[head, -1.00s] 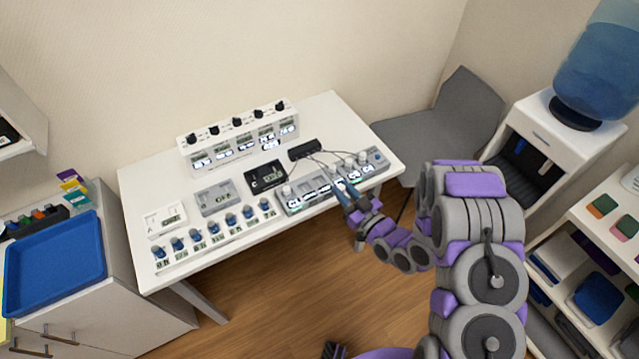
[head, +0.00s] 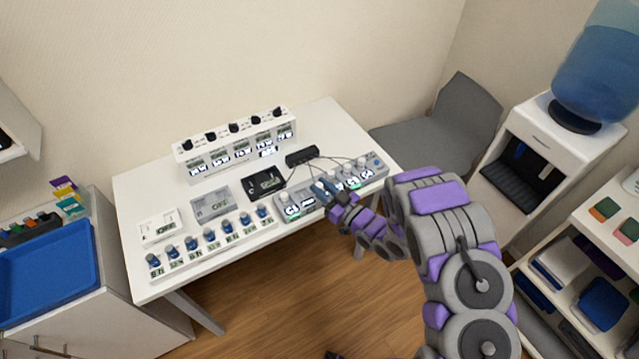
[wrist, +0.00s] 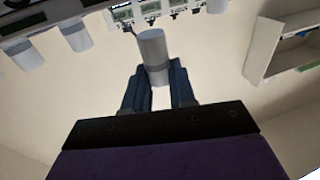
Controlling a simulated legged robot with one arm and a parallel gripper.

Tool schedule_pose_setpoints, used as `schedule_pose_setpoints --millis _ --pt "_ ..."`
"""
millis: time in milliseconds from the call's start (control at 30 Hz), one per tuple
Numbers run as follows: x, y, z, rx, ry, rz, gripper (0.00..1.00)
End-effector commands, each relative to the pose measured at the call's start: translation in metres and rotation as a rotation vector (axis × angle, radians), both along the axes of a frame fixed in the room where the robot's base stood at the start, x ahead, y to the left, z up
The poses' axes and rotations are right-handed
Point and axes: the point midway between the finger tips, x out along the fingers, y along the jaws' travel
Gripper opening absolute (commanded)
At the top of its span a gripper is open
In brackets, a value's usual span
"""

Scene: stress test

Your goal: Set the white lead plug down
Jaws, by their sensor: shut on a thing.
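My gripper (head: 324,188) is over the grey panel (head: 278,220) at the table's front right. In the wrist view, my gripper (wrist: 160,78) is shut on a pale cylindrical plug (wrist: 152,45), which I take to be the white lead plug. The plug stands out past the fingertips. In the head view my fingers hide most of it, and I cannot tell whether it touches the panel. Similar plugs stand on the panel, one at its left end (head: 280,198). Thin leads run from a black box (head: 302,155) to the panel.
A black display unit (head: 266,184), a grey unit (head: 211,203) and a white unit (head: 158,228) stand on the white table (head: 140,185). A row of blue knobs lines the front, and a long white dial unit (head: 240,150) the back. A grey chair (head: 470,115) is at right.

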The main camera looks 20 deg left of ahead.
Motion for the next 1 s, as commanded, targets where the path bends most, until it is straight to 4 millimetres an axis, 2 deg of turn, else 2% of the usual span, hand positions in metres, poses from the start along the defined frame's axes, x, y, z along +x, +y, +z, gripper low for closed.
schedule_pose_setpoints --millis 133,300,533,700,767,1000 --pt "0.025 0.013 -0.003 0.003 -0.005 0.000 0.00" --pt "0.041 0.021 -0.004 0.001 -0.003 0.000 0.00" --pt "0.051 0.026 -0.005 0.001 -0.003 0.000 0.00" --pt "0.049 0.025 -0.036 0.001 0.004 -0.001 0.00" --pt "0.050 0.025 -0.041 0.001 0.002 -0.001 0.00" --pt "0.050 0.025 -0.040 0.000 0.000 0.000 0.00"
